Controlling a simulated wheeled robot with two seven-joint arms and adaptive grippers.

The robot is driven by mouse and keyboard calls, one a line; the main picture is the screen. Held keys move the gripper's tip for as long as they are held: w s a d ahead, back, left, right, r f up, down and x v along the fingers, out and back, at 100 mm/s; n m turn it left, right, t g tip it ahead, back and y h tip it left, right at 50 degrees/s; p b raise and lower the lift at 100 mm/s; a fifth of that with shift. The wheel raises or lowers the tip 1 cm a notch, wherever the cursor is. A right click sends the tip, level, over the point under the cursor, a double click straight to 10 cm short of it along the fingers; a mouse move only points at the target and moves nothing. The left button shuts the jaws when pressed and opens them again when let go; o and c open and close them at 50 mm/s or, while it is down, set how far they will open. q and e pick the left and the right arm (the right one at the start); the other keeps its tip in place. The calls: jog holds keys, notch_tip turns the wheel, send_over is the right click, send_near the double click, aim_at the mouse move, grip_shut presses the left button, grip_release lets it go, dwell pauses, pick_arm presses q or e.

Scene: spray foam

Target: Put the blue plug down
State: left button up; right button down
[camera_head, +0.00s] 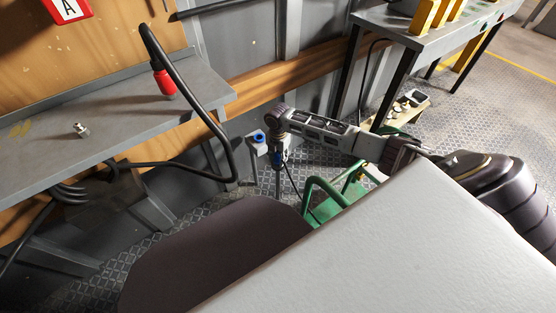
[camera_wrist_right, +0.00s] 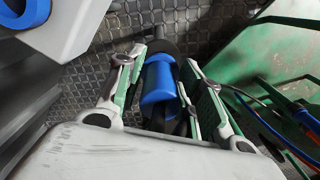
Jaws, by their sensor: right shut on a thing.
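The blue plug (camera_wrist_right: 158,85) sits between the two fingers of my right gripper (camera_wrist_right: 164,62) in the right wrist view, with a black end beyond its blue body. In the head view my right gripper (camera_head: 281,152) points down and is shut on the plug, which shows only as a small blue patch with a black cable below. The gripper is beside a grey box with a blue socket (camera_head: 259,137). That blue socket (camera_wrist_right: 24,12) also shows at the upper left of the wrist view, apart from the plug. My left gripper is not in view.
A grey shelf (camera_head: 120,125) at left holds a red plug (camera_head: 164,82) on a thick black cable. A green metal frame (camera_head: 325,200) stands on the patterned floor right of the gripper. A grey table (camera_head: 440,40) is at the upper right.

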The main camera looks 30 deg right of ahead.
jog(key=shift+f, duration=0.5)
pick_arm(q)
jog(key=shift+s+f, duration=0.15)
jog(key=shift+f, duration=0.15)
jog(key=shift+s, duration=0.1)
pick_arm(e)
jog(key=shift+f, duration=0.1)
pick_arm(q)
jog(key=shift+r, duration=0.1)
pick_arm(e)
jog(key=shift+f, duration=0.2)
jog(key=shift+f, duration=0.1)
jog(key=c, duration=0.9)
grip_release()
jog(key=shift+c, duration=0.2)
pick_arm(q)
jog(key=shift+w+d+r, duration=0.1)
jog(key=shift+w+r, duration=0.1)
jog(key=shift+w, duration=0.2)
